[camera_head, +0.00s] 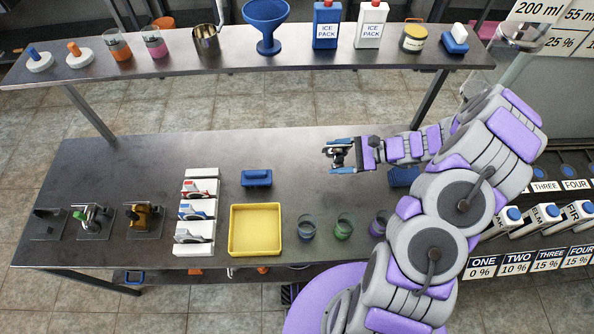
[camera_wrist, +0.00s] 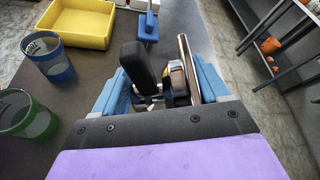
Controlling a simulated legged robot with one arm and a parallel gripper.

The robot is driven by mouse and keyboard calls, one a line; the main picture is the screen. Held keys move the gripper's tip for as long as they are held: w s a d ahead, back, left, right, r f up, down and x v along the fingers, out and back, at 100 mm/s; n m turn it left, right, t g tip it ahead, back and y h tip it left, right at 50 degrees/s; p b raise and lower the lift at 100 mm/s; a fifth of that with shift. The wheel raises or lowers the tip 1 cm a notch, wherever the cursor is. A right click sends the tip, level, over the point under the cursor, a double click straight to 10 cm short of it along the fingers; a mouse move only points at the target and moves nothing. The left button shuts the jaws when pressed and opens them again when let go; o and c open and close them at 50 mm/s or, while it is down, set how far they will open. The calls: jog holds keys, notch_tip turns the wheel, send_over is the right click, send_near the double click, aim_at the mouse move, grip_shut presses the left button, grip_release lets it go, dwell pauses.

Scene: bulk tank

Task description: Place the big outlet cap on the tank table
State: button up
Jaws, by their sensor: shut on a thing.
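My gripper (camera_head: 342,155) is over the back right part of the metal table (camera_head: 110,170). In the head view the held piece is small and mostly hidden by the fingers. I cannot tell from these views which surface is the tank table.
A yellow tray (camera_head: 233,208), a blue block (camera_head: 256,178) and cups (camera_head: 343,226) stand on the metal table. A white rack (camera_head: 198,172) and several dark fixtures (camera_head: 90,218) are further left. A shelf (camera_head: 290,58) with bottles and a funnel runs behind. Labelled containers are at right.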

jog(key=shift+d+f, duration=0.25)
jog(key=f, duration=0.2)
jog(key=f+b, duration=0.1)
jog(key=f, duration=0.1)
jog(key=a+f, duration=0.1)
jog(key=f, duration=0.1)
jog(key=shift+f+b, duration=0.3)
jog(key=f, duration=0.3)
jog(key=shift+d+b, duration=0.3)
jog(key=shift+b, duration=0.05)
jog(key=shift+d, duration=0.15)
jog(key=o, duration=1.1)
jog(key=shift+c, duration=0.2)
jog(key=o, duration=0.4)
jog(key=shift+a, duration=0.25)
